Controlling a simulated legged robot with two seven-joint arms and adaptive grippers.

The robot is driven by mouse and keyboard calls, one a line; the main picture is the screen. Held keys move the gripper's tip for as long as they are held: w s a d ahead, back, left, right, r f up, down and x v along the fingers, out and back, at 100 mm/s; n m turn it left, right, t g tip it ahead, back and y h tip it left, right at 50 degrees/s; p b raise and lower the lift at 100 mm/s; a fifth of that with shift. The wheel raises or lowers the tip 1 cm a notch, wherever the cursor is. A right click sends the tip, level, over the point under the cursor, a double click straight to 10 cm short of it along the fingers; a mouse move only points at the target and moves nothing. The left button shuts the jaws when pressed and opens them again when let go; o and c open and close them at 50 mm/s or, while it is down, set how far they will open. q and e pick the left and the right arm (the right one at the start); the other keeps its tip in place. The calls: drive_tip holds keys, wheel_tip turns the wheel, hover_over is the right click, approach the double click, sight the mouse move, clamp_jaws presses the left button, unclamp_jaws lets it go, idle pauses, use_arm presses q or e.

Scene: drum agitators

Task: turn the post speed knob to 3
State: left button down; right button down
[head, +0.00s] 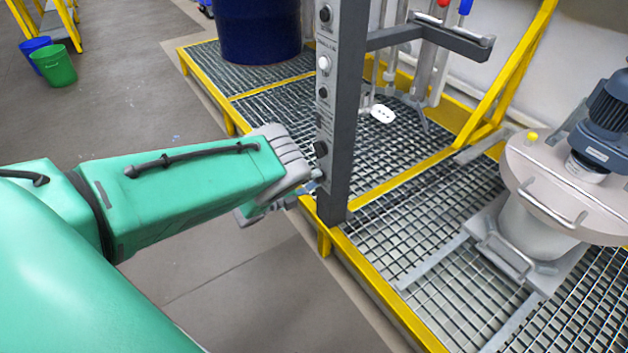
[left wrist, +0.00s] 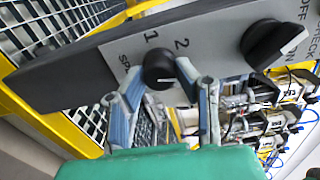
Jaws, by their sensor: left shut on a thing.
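The post speed knob (left wrist: 158,70) is a round black knob on the grey label plate near the lower end of the dark post (head: 343,120). The digits 1 and 2 and part of a speed label show by it in the left wrist view; a 3 cannot be made out, and its pointer is unclear. My left gripper (left wrist: 165,84) has its two fingers on either side of the knob, shut on it. In the head view the left gripper (head: 314,186) is at the post's lower front, with the knob mostly hidden by the fingers. My right gripper is in neither view.
A larger black knob (left wrist: 275,44) with a white pointer and OFF and ON labels sits beside the speed knob. A yellow-edged grating platform (head: 390,175) lies around the post. A lidded vessel with a motor (head: 603,115) stands right; a blue drum (head: 258,35) stands behind.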

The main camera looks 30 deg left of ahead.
use_arm(q)
drive_tip(key=shift+s+f+m, duration=0.15)
drive_tip(key=shift+f+m, duration=0.05)
drive_tip(key=shift+m, duration=0.5)
drive_tip(key=shift+s+f+m, duration=0.15)
drive_tip(key=shift+f+m, duration=0.05)
drive_tip(key=shift+m, duration=0.5)
drive_tip(key=c, duration=1.2)
unclamp_jaws()
drive_tip(key=shift+w+r, duration=0.1)
drive_tip(key=shift+a, duration=0.1)
drive_tip(key=v, duration=1.2)
